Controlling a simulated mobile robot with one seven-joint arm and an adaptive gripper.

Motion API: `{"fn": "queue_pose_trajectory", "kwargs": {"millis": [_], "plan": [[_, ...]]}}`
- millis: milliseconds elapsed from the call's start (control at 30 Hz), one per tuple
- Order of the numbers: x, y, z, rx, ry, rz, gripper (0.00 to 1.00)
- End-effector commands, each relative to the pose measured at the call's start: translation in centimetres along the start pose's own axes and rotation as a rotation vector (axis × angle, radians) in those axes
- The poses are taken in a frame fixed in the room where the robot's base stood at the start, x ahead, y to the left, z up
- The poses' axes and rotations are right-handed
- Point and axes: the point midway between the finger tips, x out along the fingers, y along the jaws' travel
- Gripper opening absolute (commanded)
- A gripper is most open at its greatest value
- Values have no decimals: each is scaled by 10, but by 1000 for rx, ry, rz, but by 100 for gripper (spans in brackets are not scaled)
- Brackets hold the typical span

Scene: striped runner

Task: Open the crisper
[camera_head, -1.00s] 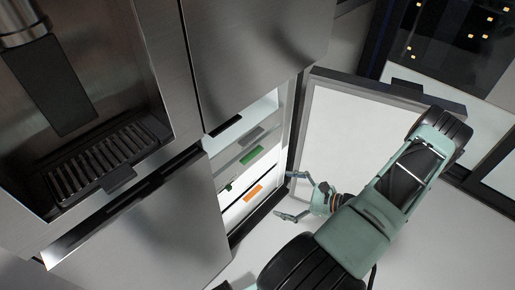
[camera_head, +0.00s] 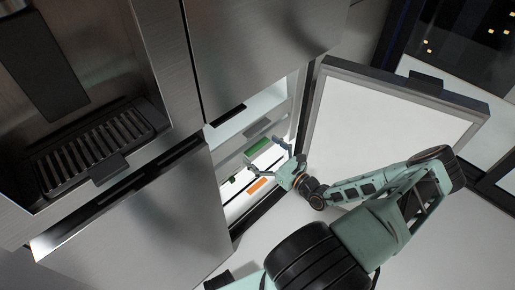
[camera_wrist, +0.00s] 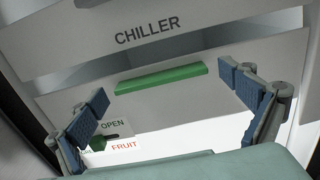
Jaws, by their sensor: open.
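The open fridge compartment shows a stack of white drawer fronts. One front has a green handle (camera_head: 258,146), which is also in the wrist view (camera_wrist: 161,78) below a front marked CHILLER (camera_wrist: 147,29). No visible label reads crisper. An orange bar (camera_head: 257,186) is on a lower front. My gripper (camera_head: 265,158) is open and empty at the compartment mouth. In the wrist view its blue-padded fingers (camera_wrist: 163,86) are spread either side of the green handle; contact is not visible.
The fridge door (camera_head: 395,128) stands open to the right of my gripper. A steel door (camera_head: 260,50) hangs above the compartment.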

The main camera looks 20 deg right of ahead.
Motion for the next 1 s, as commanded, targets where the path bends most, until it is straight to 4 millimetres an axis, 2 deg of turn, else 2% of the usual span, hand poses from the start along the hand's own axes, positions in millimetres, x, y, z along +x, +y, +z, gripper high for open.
{"fn": "queue_pose_trajectory", "kwargs": {"millis": [167, 467, 1000], "plan": [[14, 0, -1, -1, 1, 1, 97], [16, 0, 0, 0, 1, 1, 97], [18, 0, 2, -1, -3, 1, 38]]}}
